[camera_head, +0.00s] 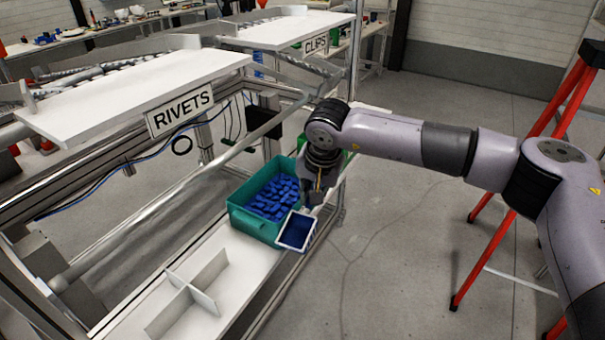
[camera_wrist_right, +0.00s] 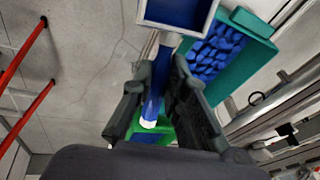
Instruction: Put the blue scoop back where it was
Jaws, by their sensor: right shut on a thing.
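The blue scoop (camera_head: 295,232) has a square blue pan with a pale rim. In the head view it hangs at the front right corner of the teal bin (camera_head: 249,225), overlapping that edge in the picture. In the right wrist view, the scoop's blue handle (camera_wrist_right: 158,82) lies between the fingers of my right gripper (camera_wrist_right: 160,90), and its pan (camera_wrist_right: 178,12) extends beyond them. My right gripper (camera_head: 312,200) is shut on this handle. Whether the pan touches the bin cannot be told. My left gripper is not in view.
The teal bin holds several blue pieces and stands on a white shelf (camera_head: 228,258). A white cross divider (camera_head: 195,287) is nearer on the shelf. A green container (camera_wrist_right: 166,133) shows partly behind the gripper. Sloped racks are at left; red legs (camera_head: 490,210) stand at right.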

